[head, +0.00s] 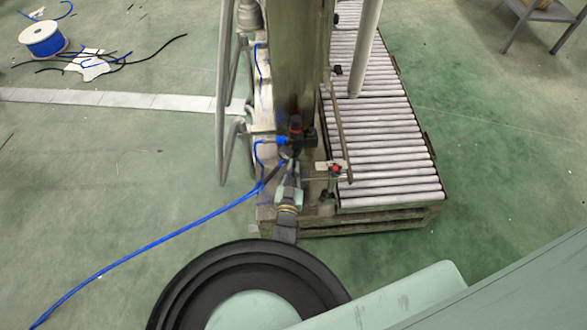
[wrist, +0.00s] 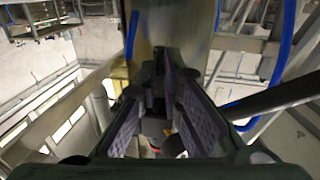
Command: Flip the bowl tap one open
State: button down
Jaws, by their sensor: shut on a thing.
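My gripper (head: 288,158) reaches up against the lower part of the tall metal column, just below a dark fitting with a red top (head: 296,126). In the wrist view my gripper (wrist: 160,92) shows two dark fingers with purple pads, close together on a small dark part between them. I take that part to be the bowl tap's handle, but its shape is mostly hidden by the fingers. How far the tap is turned cannot be told.
The metal column (head: 296,60) stands by a roller conveyor (head: 385,150). A blue hose (head: 150,242) runs across the floor to the machine. Grey tube rails (head: 226,90) stand left of the column. A blue cable spool (head: 42,39) lies far left.

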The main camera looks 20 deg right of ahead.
jog(key=shift+s+d+n+t+y+p, duration=0.1)
jog(key=shift+d+n+t+y+p, duration=0.1)
jog(key=shift+n+t+y+p, duration=0.35)
jog(key=shift+s+d+n+t+y+p, duration=0.1)
jog(key=shift+d+n+t+y+p, duration=0.2)
jog(key=shift+n+y, duration=0.6)
jog(key=shift+d+y, duration=0.1)
jog(key=shift+y, duration=0.35)
jog(key=c, duration=1.7)
grip_release()
jog(key=shift+f+m+h+b, duration=0.1)
jog(key=shift+m+h+b, duration=0.45)
jog(key=shift+m+h, duration=0.3)
jog(key=shift+a+g+h, duration=0.25)
jog(key=shift+g, duration=0.2)
